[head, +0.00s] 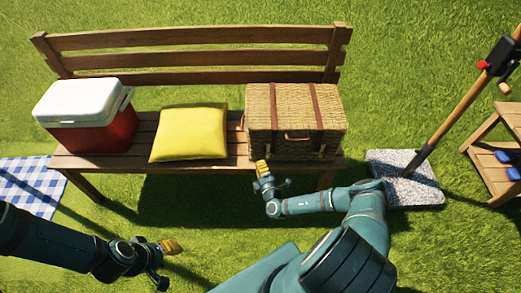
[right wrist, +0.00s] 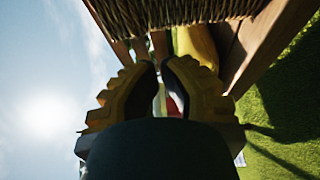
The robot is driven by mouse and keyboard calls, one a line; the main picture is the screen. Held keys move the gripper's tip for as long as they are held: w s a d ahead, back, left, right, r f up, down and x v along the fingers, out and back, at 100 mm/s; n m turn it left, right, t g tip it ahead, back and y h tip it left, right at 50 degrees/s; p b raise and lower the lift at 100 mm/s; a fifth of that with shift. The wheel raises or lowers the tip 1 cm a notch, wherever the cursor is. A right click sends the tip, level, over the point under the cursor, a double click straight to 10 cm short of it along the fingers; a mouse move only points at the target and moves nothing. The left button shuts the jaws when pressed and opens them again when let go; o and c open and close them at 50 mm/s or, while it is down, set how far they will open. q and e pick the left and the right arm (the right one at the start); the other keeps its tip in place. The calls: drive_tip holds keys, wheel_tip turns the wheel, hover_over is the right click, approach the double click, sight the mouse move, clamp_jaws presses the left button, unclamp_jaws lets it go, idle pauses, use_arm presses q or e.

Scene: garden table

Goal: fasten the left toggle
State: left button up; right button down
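The wicker basket (head: 262,108) stands shut on the right end of the bench, with two brown straps over its lid and a handle (head: 297,135) on its front. The left strap (head: 273,105) runs down toward the front; the left toggle is too small to make out. My right gripper (head: 262,168) is just below the basket's front left corner, apart from the strap. In the right wrist view its fingers (right wrist: 160,75) are slightly apart with nothing between them, and the wicker (right wrist: 175,12) is above. My left gripper (head: 172,247) is low in front of the bench; its opening is unclear.
A yellow cushion (head: 190,132) and a red cooler with white lid (head: 85,100) sit left of the basket on the wooden bench (head: 105,160). A stone slab (head: 415,195) with a pole lies right of the bench.

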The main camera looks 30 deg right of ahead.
sight(250, 143)
drive_tip(key=b+x, duration=0.2)
drive_tip(key=x, duration=0.8)
drive_tip(key=shift+w+b, duration=0.25)
drive_tip(key=shift+b, duration=0.1)
drive_tip(key=shift+s+d, duration=0.95)
drive_tip(key=shift+d, duration=0.2)
drive_tip(key=shift+s+d, duration=0.35)
drive_tip(key=shift+d, duration=0.15)
